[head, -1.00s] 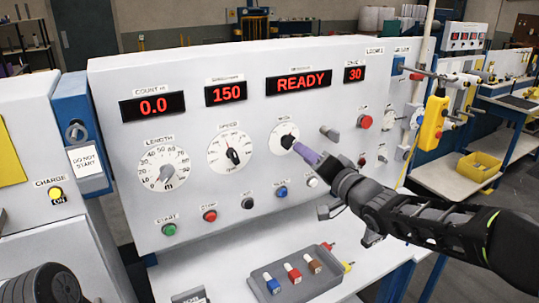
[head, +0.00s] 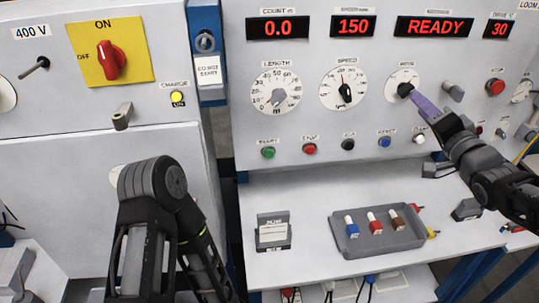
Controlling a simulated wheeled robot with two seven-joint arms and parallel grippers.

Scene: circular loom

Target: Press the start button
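The green start button (head: 268,152) sits at the left end of the button row on the loom's white control panel (head: 310,125), under its small label. It is in plain view, with no gripper near it. My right gripper (head: 421,103) reaches in from the right, its purple fingertips at the black mode knob (head: 405,90). The fingers overlap in this view, so I cannot tell whether they are open, shut or touching the knob. My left arm shows at the lower left, but its gripper is not visible.
The red stop button (head: 309,149) and several other buttons continue the row. The displays (head: 435,27) read 0.0, 150, READY and 30. A grey tray (head: 380,243) with small coloured parts lies on the shelf below. A cabinet with a red switch (head: 112,61) stands left.

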